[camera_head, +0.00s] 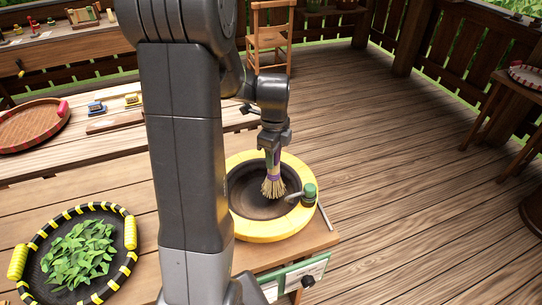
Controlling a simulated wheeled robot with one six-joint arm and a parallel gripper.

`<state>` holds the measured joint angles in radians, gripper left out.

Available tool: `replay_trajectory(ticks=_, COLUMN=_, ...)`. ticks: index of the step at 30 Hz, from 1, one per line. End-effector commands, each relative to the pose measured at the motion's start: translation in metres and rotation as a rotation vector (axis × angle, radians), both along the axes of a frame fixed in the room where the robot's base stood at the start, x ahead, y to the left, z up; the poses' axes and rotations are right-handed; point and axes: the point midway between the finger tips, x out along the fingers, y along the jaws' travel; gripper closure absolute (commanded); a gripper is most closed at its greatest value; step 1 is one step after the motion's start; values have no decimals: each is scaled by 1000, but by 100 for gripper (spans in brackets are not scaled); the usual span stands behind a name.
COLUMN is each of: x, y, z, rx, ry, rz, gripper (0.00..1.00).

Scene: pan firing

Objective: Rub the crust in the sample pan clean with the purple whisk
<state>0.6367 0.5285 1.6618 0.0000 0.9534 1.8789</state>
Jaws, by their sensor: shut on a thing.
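My gripper (273,147) points down over the sample pan and is shut on the purple whisk (273,187). The whisk has a purple and green upper part and pale straw bristles that fan out downward. The bristles are over the dark inside of the pan and look to touch its floor. The sample pan (296,231) is round with a wide yellow rim. Its inside is dark grey-brown; I cannot make out the crust clearly. My arm hides the pan's left edge.
A green-capped object (308,194) sits at the pan's right rim. A black pan with yellow bands (128,270) holds green leaves at the lower left.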

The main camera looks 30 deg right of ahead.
Motion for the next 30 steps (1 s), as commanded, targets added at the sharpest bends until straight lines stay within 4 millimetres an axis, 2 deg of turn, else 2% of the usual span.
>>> replay_trajectory(ticks=1, x=-1, y=-1, z=10, rx=-2, ry=-1, rz=2, gripper=100)
replay_trajectory(ticks=6, x=-5, y=-3, z=26, rx=-2, ry=-3, rz=8, gripper=100)
replay_trajectory(ticks=20, x=-6, y=-4, z=30, rx=-2, ry=-1, rz=12, gripper=100)
replay_trajectory(ticks=30, x=-6, y=-5, z=61, rx=-2, ry=-3, rz=12, gripper=100)
